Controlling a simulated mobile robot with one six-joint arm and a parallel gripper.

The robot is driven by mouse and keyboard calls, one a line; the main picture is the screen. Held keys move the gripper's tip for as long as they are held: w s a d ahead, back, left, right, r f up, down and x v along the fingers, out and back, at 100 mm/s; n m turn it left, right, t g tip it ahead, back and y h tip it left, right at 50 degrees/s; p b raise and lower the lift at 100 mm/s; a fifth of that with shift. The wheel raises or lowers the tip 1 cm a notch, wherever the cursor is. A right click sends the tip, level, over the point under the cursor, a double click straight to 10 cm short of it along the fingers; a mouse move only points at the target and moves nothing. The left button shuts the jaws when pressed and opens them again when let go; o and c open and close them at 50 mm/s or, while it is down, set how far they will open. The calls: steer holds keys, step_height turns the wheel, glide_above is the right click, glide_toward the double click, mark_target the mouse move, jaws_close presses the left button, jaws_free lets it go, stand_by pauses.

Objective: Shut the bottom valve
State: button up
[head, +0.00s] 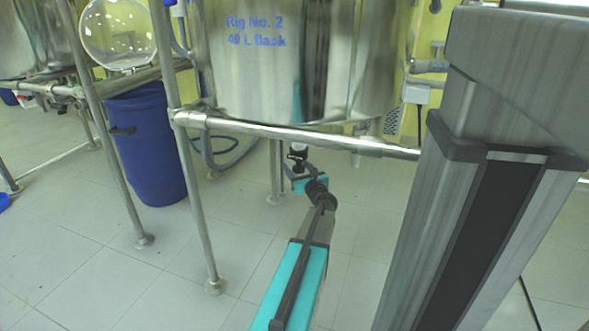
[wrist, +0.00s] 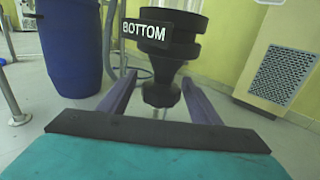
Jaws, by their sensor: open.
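The bottom valve (wrist: 178,45) is a black fitting with a label reading BOTTOM (wrist: 146,32), upright in the middle of the wrist view. A narrower dark knob (wrist: 160,95) is at its lower end. My gripper (wrist: 158,80) is open, with one finger to the left of the knob and one to the right. I cannot tell whether either finger touches it. In the head view my gripper (head: 300,184) is under the vessel, close below the small dark valve (head: 297,156). My arm partly hides that area.
The steel vessel marked Rig No. 2 (head: 255,75) hangs above, with a horizontal frame rail (head: 290,135) in front of the valve. A frame leg (head: 200,210) stands left of my arm. A blue barrel (head: 147,140) stands farther left. The tiled floor (head: 100,260) at lower left is mostly clear.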

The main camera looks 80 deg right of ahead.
steer(key=shift+b+x, duration=0.35)
steer(key=shift+x, duration=1)
